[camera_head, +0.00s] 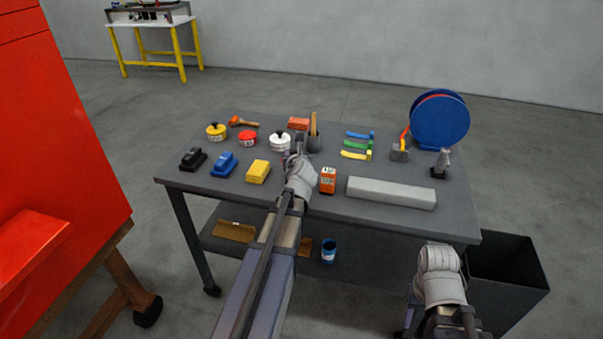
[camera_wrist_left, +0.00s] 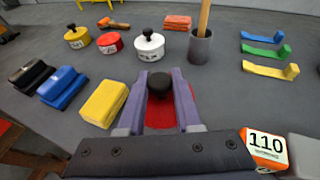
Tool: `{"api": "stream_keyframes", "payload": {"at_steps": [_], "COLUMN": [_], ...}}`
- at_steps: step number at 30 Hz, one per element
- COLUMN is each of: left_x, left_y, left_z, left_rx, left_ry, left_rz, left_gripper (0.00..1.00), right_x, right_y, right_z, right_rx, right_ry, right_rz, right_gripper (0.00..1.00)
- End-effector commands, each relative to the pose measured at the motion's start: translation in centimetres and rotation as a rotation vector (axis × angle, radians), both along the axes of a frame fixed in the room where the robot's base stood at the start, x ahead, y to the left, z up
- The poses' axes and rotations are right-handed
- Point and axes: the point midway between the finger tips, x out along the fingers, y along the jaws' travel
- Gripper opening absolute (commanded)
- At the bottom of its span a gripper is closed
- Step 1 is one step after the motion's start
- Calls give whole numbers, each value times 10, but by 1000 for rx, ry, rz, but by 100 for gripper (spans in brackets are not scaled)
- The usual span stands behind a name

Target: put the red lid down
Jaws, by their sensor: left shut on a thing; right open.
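My left gripper (camera_head: 298,158) is over the table's middle. In the left wrist view its fingers (camera_wrist_left: 160,78) are shut on the black knob of the red lid (camera_wrist_left: 184,108). The lid lies below the fingers, partly covered by them; I cannot tell if it touches the table. The red tin (camera_head: 248,138) stands further back to the left and shows no knob in the left wrist view (camera_wrist_left: 109,43). It stands between the yellow tin (camera_head: 216,132) and the white tin (camera_head: 280,141), both with black-knobbed lids. My right gripper (camera_head: 440,262) is open off the table's front right.
On the grey table (camera_head: 225,195) a yellow block (camera_head: 258,171), a blue one (camera_head: 223,163) and a black one (camera_head: 193,158) lie left. An orange box labelled 110 (camera_head: 328,181) and a grey bar (camera_head: 391,193) lie right. A pot (camera_head: 314,143) stands behind the gripper.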

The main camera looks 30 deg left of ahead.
Motion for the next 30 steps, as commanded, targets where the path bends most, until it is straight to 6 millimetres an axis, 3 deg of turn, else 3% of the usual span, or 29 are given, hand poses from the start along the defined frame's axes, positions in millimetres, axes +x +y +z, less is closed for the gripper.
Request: {"api": "stream_keyframes", "payload": {"at_steps": [1,7,16,25,30], "left_x": [0,0,0,0,0], "left_y": [0,0,0,0,0], "left_z": [-15,-45,-51,-84,-87], "left_rx": [0,0,0,0,0], "left_ry": [0,0,0,0,0], "left_rz": [0,0,0,0,0], "left_gripper": [0,0,0,0,0], "right_x": [0,0,0,0,0], "right_y": [0,0,0,0,0], "right_z": [-15,-45,-51,-84,-87], "right_rx": [0,0,0,0,0], "right_ry": [0,0,0,0,0], "right_rz": [0,0,0,1,1], "right_gripper": [50,50,50,50,50]}}
